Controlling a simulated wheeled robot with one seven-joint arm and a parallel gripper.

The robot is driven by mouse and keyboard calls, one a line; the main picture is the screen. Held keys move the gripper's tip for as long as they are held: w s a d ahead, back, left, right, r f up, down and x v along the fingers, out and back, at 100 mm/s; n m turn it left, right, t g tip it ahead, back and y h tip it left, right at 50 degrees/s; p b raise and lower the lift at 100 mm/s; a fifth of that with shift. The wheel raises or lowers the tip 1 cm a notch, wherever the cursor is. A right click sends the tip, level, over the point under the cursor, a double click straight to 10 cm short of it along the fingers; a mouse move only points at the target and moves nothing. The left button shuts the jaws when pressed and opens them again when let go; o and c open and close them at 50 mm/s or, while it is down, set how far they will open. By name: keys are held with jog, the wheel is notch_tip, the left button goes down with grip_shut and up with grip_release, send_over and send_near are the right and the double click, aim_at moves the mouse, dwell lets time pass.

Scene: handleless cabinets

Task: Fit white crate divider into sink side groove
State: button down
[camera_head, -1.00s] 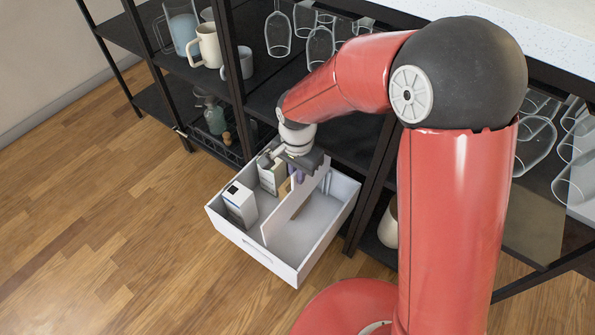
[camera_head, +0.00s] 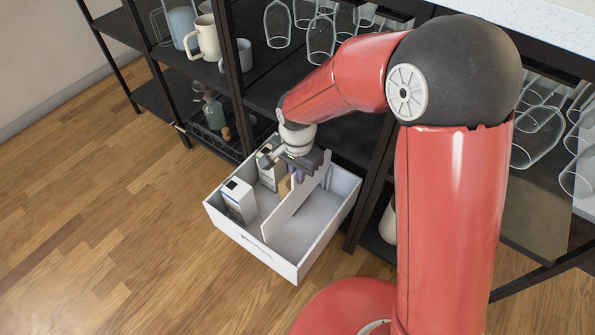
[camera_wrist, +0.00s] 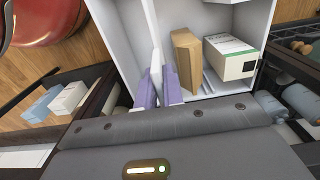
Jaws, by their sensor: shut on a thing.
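The white crate (camera_head: 272,267) stands on the wood floor against the black shelf rack. The white divider (camera_head: 284,212) stands upright inside it and splits it into a left and a right part. My gripper (camera_head: 297,176) is over the crate's back part, shut on the divider's upper edge near its back end. In the wrist view the purple fingers (camera_wrist: 158,87) clasp the divider (camera_wrist: 149,22) from both sides. Whether the divider's ends and bottom sit in a groove is hidden.
A white box (camera_head: 238,201), a second carton (camera_head: 270,170) and a brown block (camera_wrist: 187,58) are in the crate's left part. The right part is empty. The rack post (camera_head: 372,180) stands close to the crate's right side. Glasses and mugs (camera_head: 205,38) fill the shelves.

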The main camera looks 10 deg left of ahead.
aim_at(298, 197)
jog(key=shift+f+b, duration=4.3)
jog(key=shift+f, duration=1.3)
jog(key=c, duration=1.5)
grip_release()
jog(key=shift+o, duration=0.2)
notch_tip(298, 197, up, 8)
jog(key=shift+f+p, duration=0.1)
jog(key=shift+p, duration=0.85)
